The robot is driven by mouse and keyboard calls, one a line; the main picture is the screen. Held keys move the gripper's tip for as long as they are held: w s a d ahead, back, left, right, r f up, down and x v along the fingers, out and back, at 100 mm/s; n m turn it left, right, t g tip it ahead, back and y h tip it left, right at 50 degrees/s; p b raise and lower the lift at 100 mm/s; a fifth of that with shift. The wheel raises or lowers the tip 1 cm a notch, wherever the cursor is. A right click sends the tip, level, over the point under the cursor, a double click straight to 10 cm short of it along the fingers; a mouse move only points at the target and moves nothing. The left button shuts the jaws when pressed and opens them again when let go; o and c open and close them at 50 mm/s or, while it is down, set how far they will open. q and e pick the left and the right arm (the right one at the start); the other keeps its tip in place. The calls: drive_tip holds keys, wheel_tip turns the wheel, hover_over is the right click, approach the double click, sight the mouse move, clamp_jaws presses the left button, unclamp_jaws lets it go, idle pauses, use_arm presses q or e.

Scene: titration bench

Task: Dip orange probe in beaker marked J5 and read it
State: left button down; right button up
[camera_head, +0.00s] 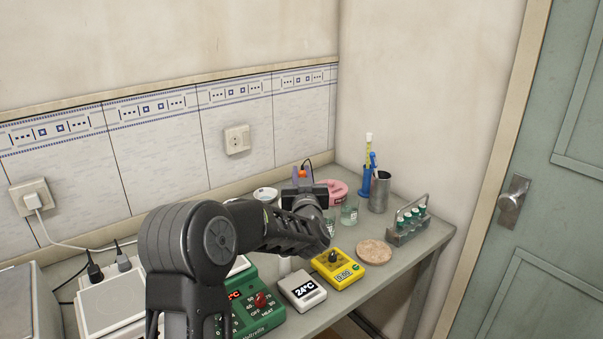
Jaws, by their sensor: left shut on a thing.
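My left gripper (303,190) reaches over the bench and is shut on the orange probe (303,173), whose orange top and dark cable show above the fingers. The probe's lower end is hidden by my arm. One glass beaker (349,212) stands just right of the gripper. Another beaker (329,224) is partly hidden behind my gripper and arm. Both carry small white labels too small to read, so I cannot tell which is J5. A white meter (302,290) at the front shows 24°C. My right gripper is not in view.
A yellow timer (338,267), a cork mat (374,252) and a green heater (255,307) stand near the front. Behind are a pink ring-shaped thing (337,188), a white dish (265,194), a metal cup (380,193) and a blue-based cylinder (366,175). A vial rack (408,225) stands at right.

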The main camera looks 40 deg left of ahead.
use_arm(q)
drive_tip(key=shift+f+b, duration=2.45)
drive_tip(key=shift+f, duration=0.6)
drive_tip(key=shift+r, duration=0.1)
idle(2.0)
